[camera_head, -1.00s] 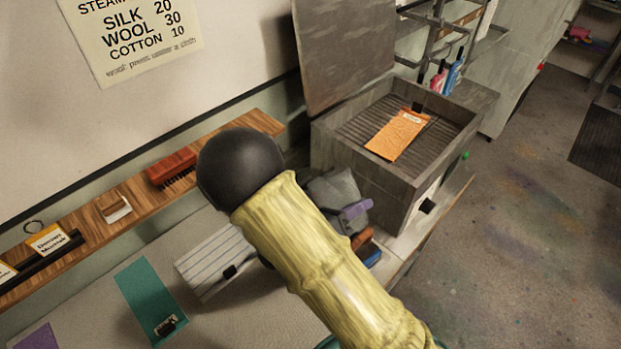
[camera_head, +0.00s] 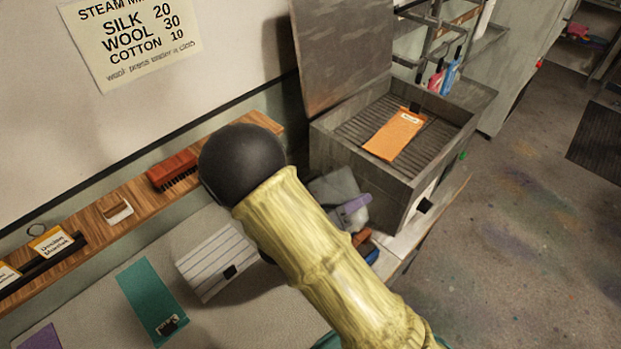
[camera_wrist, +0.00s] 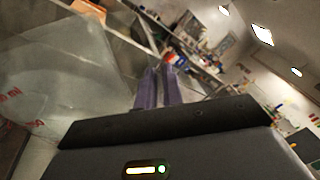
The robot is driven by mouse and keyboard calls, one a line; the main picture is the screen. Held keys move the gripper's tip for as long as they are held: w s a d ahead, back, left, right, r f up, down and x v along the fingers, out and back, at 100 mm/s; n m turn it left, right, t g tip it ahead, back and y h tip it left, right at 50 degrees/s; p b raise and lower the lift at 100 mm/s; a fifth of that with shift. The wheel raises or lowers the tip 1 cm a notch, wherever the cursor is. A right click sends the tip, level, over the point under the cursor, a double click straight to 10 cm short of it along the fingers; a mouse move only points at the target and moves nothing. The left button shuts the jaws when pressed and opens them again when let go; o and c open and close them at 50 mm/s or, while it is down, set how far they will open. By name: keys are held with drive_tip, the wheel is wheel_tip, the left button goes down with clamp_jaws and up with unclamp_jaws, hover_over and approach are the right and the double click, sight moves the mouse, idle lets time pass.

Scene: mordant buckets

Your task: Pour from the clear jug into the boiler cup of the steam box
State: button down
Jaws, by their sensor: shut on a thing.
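The steam box (camera_head: 345,160) stands right of centre in the head view with its lid raised. An orange cloth (camera_head: 396,135) with a white tag lies on its slatted rack. I cannot make out the boiler cup. The clear jug (camera_wrist: 60,80), see-through with red marks, fills the left of the wrist view, tilted in that picture. In the head view a greyish see-through shape beside the box's near-left wall seems to be the jug, partly behind my arm. My gripper (camera_wrist: 160,88) has purple fingers, shut on the jug; the grip point is unclear. One purple finger shows in the head view (camera_head: 351,212).
A wooden shelf (camera_head: 135,208) with a red brush (camera_head: 172,169) runs along the wall. Striped cloth (camera_head: 217,262) and teal cloth (camera_head: 150,300) lie on the pale table. Pink and blue bottles (camera_head: 452,76) stand behind the box. Open floor lies to the right.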

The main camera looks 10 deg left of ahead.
drive_tip(key=shift+a+r, duration=0.25)
drive_tip(key=shift+a, duration=0.15)
drive_tip(key=shift+w+r, duration=0.1)
drive_tip(key=shift+r, duration=0.05)
drive_tip(key=shift+n+p, duration=0.3)
drive_tip(key=shift+a+r, duration=0.2)
drive_tip(key=shift+d+r+p, duration=0.15)
drive_tip(key=shift+d+p, duration=0.05)
drive_tip(key=shift+p, duration=0.1)
drive_tip(key=shift+w+a+r+n, duration=0.1)
drive_tip(key=shift+w+a+n, duration=0.15)
drive_tip(key=shift+w+n, duration=0.1)
drive_tip(key=shift+d, duration=0.1)
